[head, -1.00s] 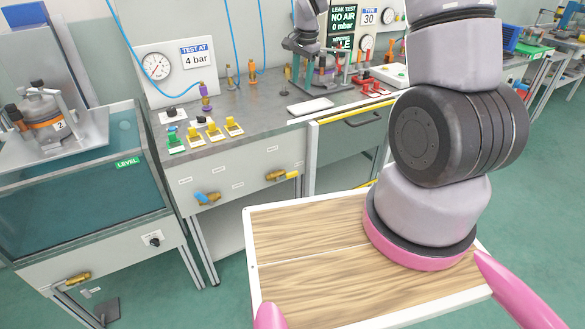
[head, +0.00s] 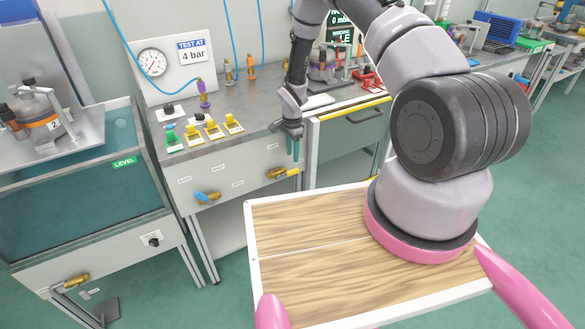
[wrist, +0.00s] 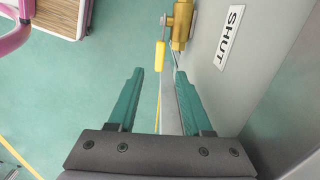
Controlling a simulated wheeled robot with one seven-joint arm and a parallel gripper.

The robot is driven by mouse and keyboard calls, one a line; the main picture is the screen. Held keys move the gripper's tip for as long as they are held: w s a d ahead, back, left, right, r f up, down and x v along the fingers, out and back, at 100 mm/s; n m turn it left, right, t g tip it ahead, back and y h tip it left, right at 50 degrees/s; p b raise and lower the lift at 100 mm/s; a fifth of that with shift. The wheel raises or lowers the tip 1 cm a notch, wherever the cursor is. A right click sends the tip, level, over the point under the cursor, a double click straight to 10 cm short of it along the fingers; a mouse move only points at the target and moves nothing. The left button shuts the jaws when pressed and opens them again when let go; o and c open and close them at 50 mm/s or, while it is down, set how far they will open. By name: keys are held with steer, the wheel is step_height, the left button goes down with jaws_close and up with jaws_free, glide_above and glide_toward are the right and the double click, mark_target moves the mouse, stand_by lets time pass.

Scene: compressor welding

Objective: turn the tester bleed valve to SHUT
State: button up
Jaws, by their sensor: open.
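A brass valve with a yellow lever (head: 287,175) sits on the front panel of the grey bench, towards its right end. In the wrist view the brass body (wrist: 182,25) is at the top, with its yellow lever (wrist: 160,55) just beyond the fingertips and in line with the gap between them. A white SHUT label (wrist: 230,37) is on the panel beside it. My gripper (head: 293,158) points down just above the lever. Its two green fingers (wrist: 159,74) are apart and look empty. Whether they touch the lever cannot be told.
A blue-handled valve (head: 206,197) is on the same panel to the left. Green and yellow clamps (head: 212,130) and a gauge board (head: 165,65) are on the bench top. My wooden deck lies in front. The right finger is close to the panel (wrist: 222,75).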

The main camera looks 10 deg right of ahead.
mark_target(292, 170)
step_height(292, 170, down, 8)
steer(key=shift+r, duration=0.2)
jaws_close()
stand_by(1.4)
